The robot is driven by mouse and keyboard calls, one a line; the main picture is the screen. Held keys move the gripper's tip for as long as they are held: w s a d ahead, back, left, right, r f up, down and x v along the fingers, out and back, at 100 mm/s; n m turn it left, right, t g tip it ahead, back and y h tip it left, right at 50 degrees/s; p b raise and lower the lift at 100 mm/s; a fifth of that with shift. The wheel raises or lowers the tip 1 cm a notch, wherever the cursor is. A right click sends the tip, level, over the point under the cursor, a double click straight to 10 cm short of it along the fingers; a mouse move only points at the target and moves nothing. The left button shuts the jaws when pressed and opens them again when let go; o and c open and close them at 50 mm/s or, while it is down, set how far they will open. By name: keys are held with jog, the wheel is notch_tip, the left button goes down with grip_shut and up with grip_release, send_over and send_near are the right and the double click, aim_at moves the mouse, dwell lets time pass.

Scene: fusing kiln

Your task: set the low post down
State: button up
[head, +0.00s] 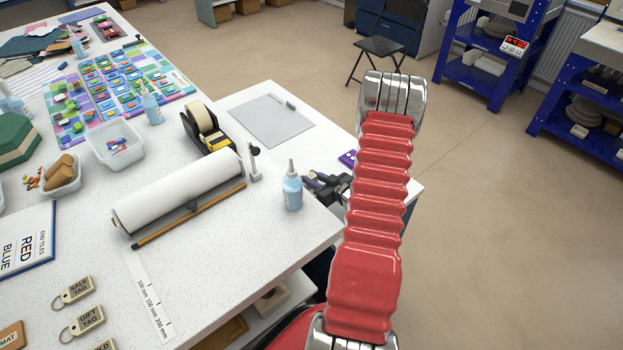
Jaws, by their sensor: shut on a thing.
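My arm in its ribbed red sleeve rises across the right of the head view and hides much of what lies behind it. Dark grey and black parts of my gripper (322,186) show just left of the sleeve, over the right end of the white worktop (235,290). The gripper is shut, but its fingertips are small and partly hidden. I cannot make out the low post between them, nor its height above the worktop.
A blue bottle (292,186) stands close left of the gripper. A white paper roll (178,190), a tape dispenser (205,128) and a grey mat (266,121) lie further left and behind. Blue racks (480,75) stand at the back right.

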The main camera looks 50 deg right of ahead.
jog(key=o, duration=1.1)
jog(key=shift+f, duration=0.1)
jog(key=shift+c, duration=0.2)
jog(key=v, duration=1.2)
jog(key=shift+a, duration=0.1)
